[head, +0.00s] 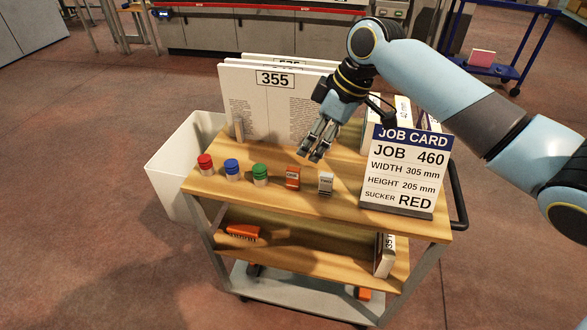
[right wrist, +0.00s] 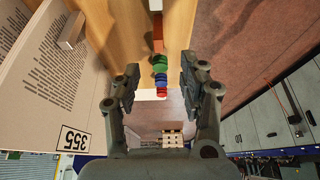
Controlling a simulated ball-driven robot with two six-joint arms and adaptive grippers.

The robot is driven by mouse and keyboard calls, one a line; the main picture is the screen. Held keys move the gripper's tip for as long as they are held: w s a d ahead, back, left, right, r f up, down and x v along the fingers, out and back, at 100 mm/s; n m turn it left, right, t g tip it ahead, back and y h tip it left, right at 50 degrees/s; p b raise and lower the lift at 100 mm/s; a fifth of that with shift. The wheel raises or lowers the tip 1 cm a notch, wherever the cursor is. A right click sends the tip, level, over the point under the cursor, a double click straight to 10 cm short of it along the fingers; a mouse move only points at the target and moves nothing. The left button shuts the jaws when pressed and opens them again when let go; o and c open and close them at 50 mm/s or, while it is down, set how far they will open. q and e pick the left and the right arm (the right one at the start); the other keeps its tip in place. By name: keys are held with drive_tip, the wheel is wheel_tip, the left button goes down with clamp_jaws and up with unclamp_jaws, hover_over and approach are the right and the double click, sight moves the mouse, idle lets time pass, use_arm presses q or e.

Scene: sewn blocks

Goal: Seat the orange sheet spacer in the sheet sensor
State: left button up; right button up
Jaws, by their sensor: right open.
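In the right wrist view the orange block (right wrist: 158,34) shows beyond the open fingers (right wrist: 160,76). I cannot make out the sheet sensor. My left gripper is not in view.
Red (head: 205,164), blue (head: 232,168) and green (head: 260,174) suckers stand left of the orange block. A job card (head: 402,172) stands at the right, and tall printed sheets (head: 270,100) stand behind. A white bin (head: 172,168) is left of the cart.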

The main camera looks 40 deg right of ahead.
sight(293, 169)
drive_tip(key=b+x, duration=0.1)
drive_tip(key=x, duration=0.9)
drive_tip(key=shift+w+a, duration=0.1)
drive_tip(key=shift+w, duration=0.1)
clamp_jaws()
